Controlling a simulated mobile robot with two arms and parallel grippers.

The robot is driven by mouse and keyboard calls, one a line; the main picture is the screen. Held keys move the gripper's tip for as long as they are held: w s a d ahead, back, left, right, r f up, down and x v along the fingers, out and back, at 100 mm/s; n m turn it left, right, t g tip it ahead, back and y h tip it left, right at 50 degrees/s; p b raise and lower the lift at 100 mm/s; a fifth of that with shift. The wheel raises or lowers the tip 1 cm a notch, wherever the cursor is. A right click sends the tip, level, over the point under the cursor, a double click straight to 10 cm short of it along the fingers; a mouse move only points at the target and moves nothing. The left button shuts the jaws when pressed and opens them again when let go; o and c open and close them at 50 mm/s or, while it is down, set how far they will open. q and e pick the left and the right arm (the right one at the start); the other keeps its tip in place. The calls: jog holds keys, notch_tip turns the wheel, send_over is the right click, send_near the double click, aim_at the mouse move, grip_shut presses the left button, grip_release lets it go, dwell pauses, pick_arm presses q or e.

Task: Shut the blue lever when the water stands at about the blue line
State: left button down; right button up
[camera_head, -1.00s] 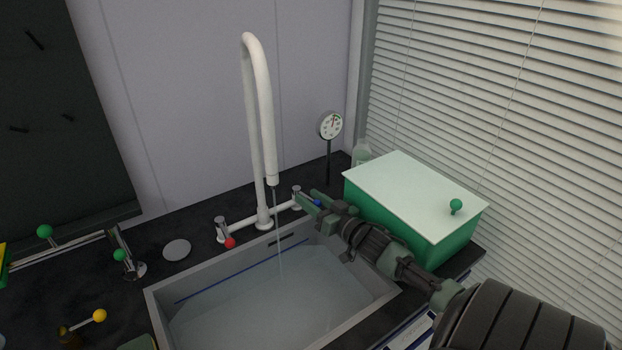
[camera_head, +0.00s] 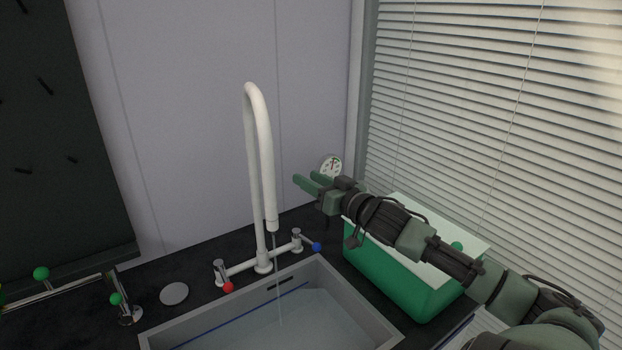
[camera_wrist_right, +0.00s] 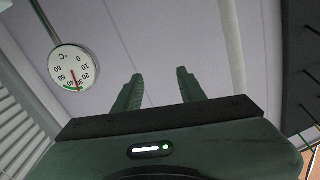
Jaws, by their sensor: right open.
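The blue lever (camera_head: 316,247) sticks out to the right from the right-hand valve of the white tap (camera_head: 262,150). A thin stream of water (camera_head: 278,285) runs from the spout into the grey sink (camera_head: 365,308). The water (camera_head: 315,325) lies close below the blue line (camera_head: 250,313) on the sink's back wall; the exact gap is hard to tell. My right gripper (camera_head: 305,181) is above the lever, apart from it, open and empty. Its two fingers also show in the right wrist view (camera_wrist_right: 158,88), with nothing between them. My left gripper is not in view.
A red lever (camera_head: 228,287) is on the tap's left valve. A round dial thermometer (camera_head: 331,166) stands behind my right gripper. A green box (camera_head: 385,280) with a pale lid stands right of the sink, under my right arm. Green-knobbed levers (camera_head: 41,273) are at left.

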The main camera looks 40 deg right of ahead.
jog(key=shift+r, duration=0.2)
